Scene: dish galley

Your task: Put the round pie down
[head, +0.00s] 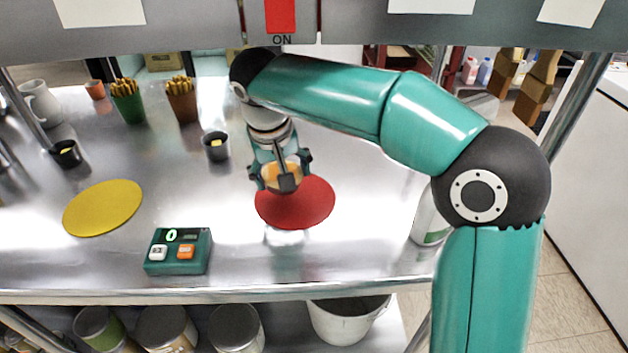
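The round pie (270,174) is a small golden-orange piece between the fingers of my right gripper (284,178). The dark fingers close around it and hide part of it. The gripper points down over the back part of a flat red round mat (310,208). I cannot tell whether the pie touches the mat or hangs just above it. My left gripper is not in view.
A yellow round mat (103,207) lies bare at the left. A green box with buttons (179,251) stands near the front edge. A small black cup (215,146), fries in holders (182,100) and a white jug (40,103) stand behind. A white container (428,217) is at the right.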

